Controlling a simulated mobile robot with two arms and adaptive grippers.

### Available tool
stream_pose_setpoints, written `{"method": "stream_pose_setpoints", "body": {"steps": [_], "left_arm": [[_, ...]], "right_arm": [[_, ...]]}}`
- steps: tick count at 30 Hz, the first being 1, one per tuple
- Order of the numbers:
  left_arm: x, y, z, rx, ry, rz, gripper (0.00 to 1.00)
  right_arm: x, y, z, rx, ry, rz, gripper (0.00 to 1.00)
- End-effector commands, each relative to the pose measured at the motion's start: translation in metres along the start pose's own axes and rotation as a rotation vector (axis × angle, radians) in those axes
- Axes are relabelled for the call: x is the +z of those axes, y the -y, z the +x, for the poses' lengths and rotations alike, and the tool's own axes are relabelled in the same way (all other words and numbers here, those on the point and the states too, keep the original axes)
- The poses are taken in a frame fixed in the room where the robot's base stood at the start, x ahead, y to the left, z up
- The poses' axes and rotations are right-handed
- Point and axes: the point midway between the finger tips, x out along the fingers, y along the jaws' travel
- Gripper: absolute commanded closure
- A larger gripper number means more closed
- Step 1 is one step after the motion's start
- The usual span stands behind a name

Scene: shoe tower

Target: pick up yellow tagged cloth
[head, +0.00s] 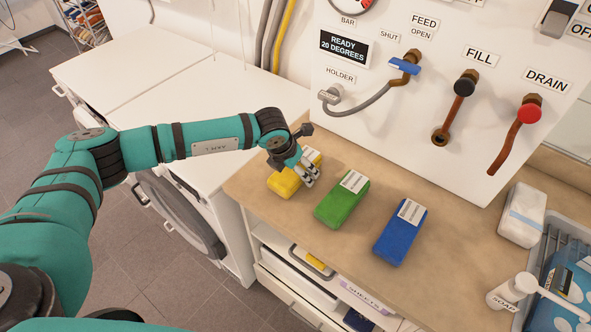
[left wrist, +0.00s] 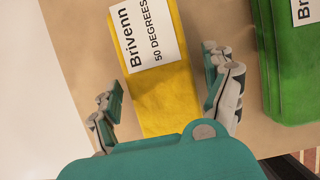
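The yellow cloth (head: 284,183) is a folded block at the left end of the wooden counter, with a white tag. In the left wrist view the yellow cloth (left wrist: 165,95) has a tag (left wrist: 151,35) reading "Brivenn 50 DEGREES". My left gripper (head: 308,178) is over the yellow cloth and partly hides it. In the left wrist view my left gripper (left wrist: 163,98) is open, one finger on each side of the cloth, with gaps visible. Whether the fingers are down beside it or still above is hard to tell. My right gripper is not in view.
A green tagged cloth (head: 338,205) lies just right of the yellow one, close to the gripper's right finger. A blue tagged cloth (head: 397,245) lies further right. The white wall panel with valves (head: 450,80) stands behind. A soap bottle (head: 505,293) is at the lower right.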

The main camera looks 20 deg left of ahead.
Motion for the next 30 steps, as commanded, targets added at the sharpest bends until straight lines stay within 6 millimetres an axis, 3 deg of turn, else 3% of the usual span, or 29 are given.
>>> {"method": "stream_pose_setpoints", "body": {"steps": [1, 11, 20, 30], "left_arm": [[0.0, 0.0, 0.0, 0.0, 0.0, 0.0, 0.25], [0.0, 0.0, -0.001, 0.0, 0.001, -0.001, 0.66], [0.003, 0.0, -0.004, 0.0, 0.003, -0.001, 0.67], [0.026, 0.0, -0.059, 0.001, 0.006, 0.0, 0.67]], "right_arm": [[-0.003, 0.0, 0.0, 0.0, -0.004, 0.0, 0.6], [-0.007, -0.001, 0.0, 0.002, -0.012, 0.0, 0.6], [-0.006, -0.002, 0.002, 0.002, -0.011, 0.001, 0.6], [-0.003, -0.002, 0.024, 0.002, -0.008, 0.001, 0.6]]}}
